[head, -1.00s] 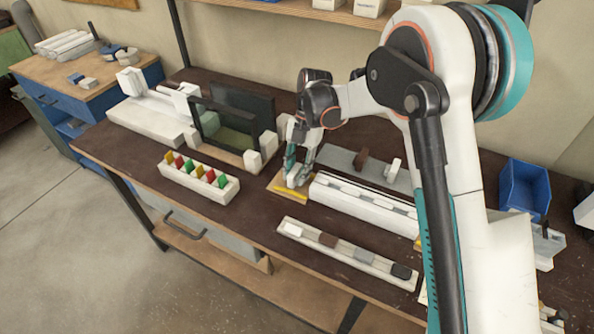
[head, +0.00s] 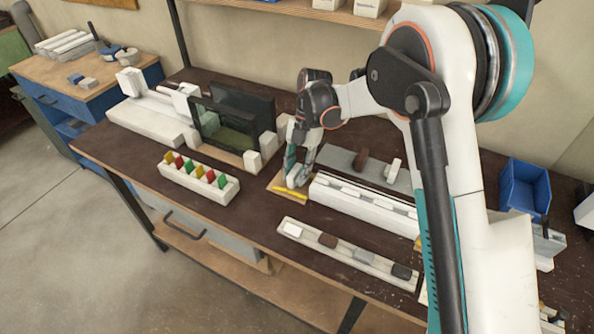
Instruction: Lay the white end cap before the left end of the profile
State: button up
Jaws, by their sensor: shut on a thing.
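The profile (head: 365,204) is a long pale bar lying across the middle of the bench. My gripper (head: 294,182) points down just beyond its left end, low over a small wooden board with a yellow mark (head: 291,193). Its fingers are shut on a small white piece that looks like the white end cap, mostly hidden by the fingers. I cannot tell whether the piece touches the board. A separate white block (head: 292,229) sits at the left end of a long pale tray (head: 318,247) in front.
A grey pad (head: 338,160) lies behind the profile, a blue bin (head: 525,190) at right.

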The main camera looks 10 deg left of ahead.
jog(key=shift+f, duration=0.2)
jog(key=o, duration=1)
jog(key=shift+r, duration=0.1)
jog(key=shift+r+p, duration=2.05)
jog(key=shift+r, duration=1.85)
